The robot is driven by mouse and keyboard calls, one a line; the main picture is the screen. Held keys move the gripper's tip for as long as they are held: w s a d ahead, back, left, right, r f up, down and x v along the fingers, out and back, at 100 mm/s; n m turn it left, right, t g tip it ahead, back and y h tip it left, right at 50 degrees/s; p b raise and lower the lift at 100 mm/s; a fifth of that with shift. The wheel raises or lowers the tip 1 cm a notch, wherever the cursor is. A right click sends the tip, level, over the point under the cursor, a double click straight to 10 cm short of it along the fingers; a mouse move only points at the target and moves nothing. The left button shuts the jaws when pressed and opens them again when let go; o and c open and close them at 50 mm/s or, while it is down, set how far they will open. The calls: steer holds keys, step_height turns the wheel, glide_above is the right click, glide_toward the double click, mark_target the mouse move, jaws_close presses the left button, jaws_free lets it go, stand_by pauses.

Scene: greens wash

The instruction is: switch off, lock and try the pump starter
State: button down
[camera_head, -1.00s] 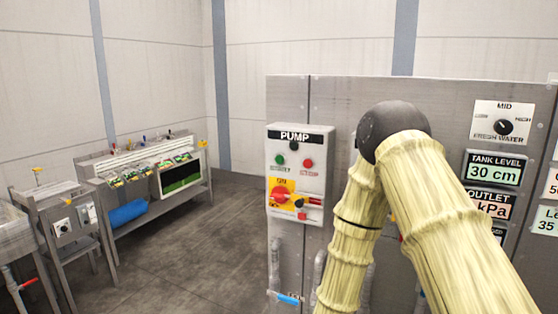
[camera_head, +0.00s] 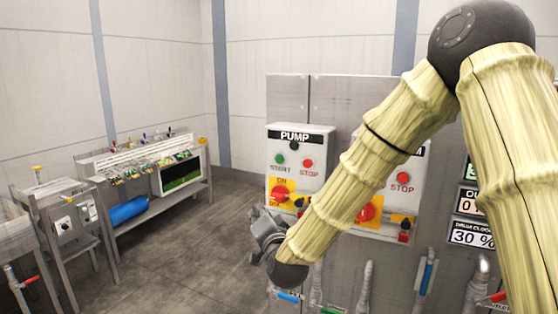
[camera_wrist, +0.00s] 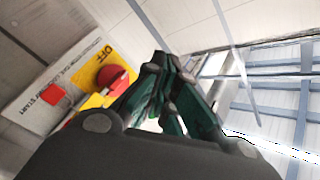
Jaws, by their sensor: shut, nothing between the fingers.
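The pump starter (camera_head: 312,141) is a pale box labelled PUMP on a grey panel. It has a green START button (camera_head: 279,159), a red STOP button (camera_head: 308,163) and a red rotary switch (camera_head: 280,192) on a yellow ON/OFF plate. My gripper (camera_head: 258,214) is at the box's lower left, its fingers small in this view. In the wrist view, its dark green fingers (camera_wrist: 165,68) are shut and empty. They appear beside the red rotary switch (camera_wrist: 112,79) and its yellow plate marked OFF. Contact cannot be told. My forearm hides part of the box's lower right.
A second starter with a red STOP button (camera_head: 403,177) is right of the pump starter, partly behind my arm. Pipes with blue-handled valves (camera_head: 426,277) stand below. A grey bench (camera_head: 140,160) and open floor are at the left.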

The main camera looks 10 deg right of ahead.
mark_target(280, 159)
step_height(280, 159, up, 10)
steer(key=m+t, duration=0.1)
steer(key=t, duration=0.1)
steer(key=shift+w+a, duration=0.2)
steer(key=shift+w, duration=0.05)
steer(key=shift+w, duration=0.1)
steer(key=shift+w+d+p, duration=0.35)
steer(key=shift+w+d, duration=0.55)
steer(key=shift+w, duration=0.25)
steer(key=shift+w+d+p, duration=0.3)
steer(key=shift+w+d, duration=0.6)
steer(key=shift+w, duration=0.2)
steer(key=shift+w+d+p, duration=0.35)
steer(key=shift+w+d, duration=0.55)
steer(key=shift+w, duration=0.25)
steer(key=shift+w+d+b, duration=0.55)
steer(key=shift+w, duration=0.15)
steer(key=shift+s+a, duration=0.1)
steer(key=shift+s+a+b, duration=0.4)
steer(key=shift+s, duration=0.2)
